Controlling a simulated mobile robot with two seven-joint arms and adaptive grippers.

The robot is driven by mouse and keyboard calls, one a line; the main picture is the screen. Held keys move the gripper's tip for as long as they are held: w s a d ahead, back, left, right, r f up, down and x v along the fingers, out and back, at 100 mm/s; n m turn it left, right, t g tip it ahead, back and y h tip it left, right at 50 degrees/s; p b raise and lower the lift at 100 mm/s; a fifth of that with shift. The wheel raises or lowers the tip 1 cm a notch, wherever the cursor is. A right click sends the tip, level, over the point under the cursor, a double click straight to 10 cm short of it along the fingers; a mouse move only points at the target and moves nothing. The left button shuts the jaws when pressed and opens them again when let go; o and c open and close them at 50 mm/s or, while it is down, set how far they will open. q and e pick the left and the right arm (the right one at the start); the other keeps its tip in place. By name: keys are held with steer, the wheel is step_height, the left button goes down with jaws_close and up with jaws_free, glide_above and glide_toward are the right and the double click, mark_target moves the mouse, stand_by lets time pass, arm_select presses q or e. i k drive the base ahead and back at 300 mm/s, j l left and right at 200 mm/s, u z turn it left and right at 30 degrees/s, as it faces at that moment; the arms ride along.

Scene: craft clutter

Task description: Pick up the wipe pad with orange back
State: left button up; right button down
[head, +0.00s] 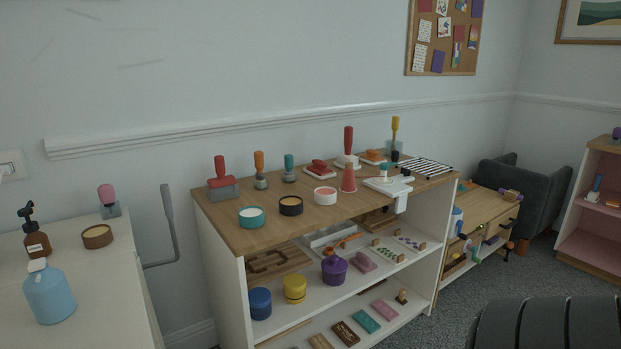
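The wipe pad with the orange back (374,156) lies on the wooden top of the white shelf unit (228,237), toward its back edge. It looks small and flat with a pale underside. It lies between a red-handled stamp (348,145) on its left and a yellow-handled tool (395,135) on its right. A similar pad with a red back (319,168) lies farther left. The white clamp-like device (388,184) stands in front of the orange-backed pad. Neither of my grippers is in view.
Round tubs (290,205) and several upright stamps crowd the shelf top. A striped black-and-white rack (425,167) lies right of the pad. A white cabinet with a blue bottle (50,292) stands at left. A dark ribbed shape (550,322) fills the bottom right corner.

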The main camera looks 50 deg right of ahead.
mark_target(371, 155)
steer(key=l+z, duration=0.15)
steer(key=z, duration=0.35)
steer(key=l+z, duration=0.25)
steer(key=z, duration=0.25)
steer(key=j+z, duration=0.2)
steer(key=z, duration=0.25)
steer(key=k+j+z, duration=0.1)
steer(key=z, duration=0.4)
steer(key=u, duration=0.5)
steer(key=k+l+u, duration=0.1)
steer(key=u, duration=0.85)
steer(key=k+u, duration=0.1)
steer(key=u, duration=0.35)
steer(key=z, duration=1.8)
